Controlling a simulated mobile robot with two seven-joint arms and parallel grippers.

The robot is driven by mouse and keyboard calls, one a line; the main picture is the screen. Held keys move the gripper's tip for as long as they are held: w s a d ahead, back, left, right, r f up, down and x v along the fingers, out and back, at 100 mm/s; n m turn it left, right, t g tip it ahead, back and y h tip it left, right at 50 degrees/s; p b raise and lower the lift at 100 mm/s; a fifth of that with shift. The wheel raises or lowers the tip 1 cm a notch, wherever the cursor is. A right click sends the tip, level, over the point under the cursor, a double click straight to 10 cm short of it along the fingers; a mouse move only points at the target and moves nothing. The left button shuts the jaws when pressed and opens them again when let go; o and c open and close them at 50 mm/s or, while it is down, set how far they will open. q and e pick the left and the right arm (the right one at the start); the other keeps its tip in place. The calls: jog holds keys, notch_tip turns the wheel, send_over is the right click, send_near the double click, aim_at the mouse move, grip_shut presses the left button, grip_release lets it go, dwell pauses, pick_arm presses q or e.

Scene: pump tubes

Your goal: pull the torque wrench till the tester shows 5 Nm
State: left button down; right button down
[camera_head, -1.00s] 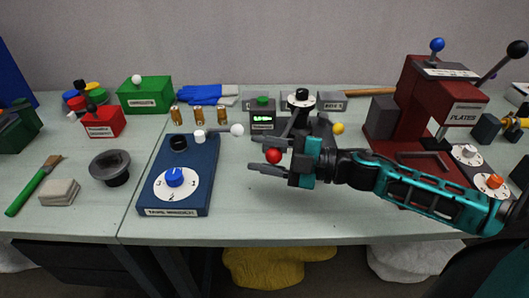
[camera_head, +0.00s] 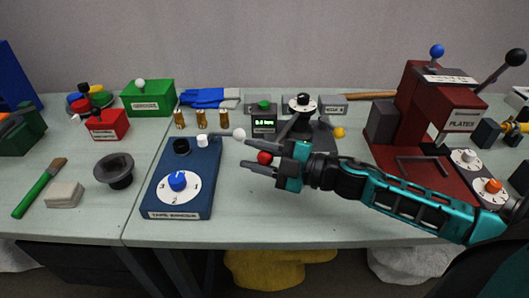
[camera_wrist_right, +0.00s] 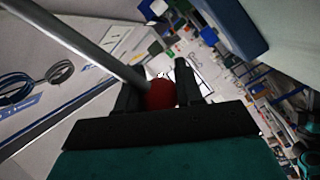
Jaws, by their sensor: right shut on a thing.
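The tester (camera_head: 263,122) is a small dark box with a green button on top and a lit green display. Its digits are tiny and seem to read 0.0 Nm. My right gripper (camera_head: 246,155) is shut around a red ball (camera_head: 264,158) in front of the tester. In the right wrist view a grey metal rod (camera_wrist_right: 85,50) runs from the upper left to the red ball (camera_wrist_right: 160,95) between my fingers. This looks like the wrench handle; its far end is hidden in the head view. My left gripper is out of view.
A stand with a black-and-white dial (camera_head: 299,102) rises just behind my gripper. A white ball (camera_head: 239,134) and a yellow ball (camera_head: 339,132) flank it. A blue box with a dial (camera_head: 180,185) lies left, a red press (camera_head: 420,115) right. The front bench edge is clear.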

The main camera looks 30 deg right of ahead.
jog(key=shift+w, duration=0.2)
jog(key=c, duration=0.7)
grip_release()
jog(key=shift+w+a, duration=0.1)
jog(key=shift+c, duration=0.2)
jog(key=shift+s+d+f, duration=0.1)
jog(key=shift+s+d, duration=0.35)
jog(key=shift+s, duration=0.15)
jog(key=v, duration=1.1)
jog(key=shift+s, duration=0.3)
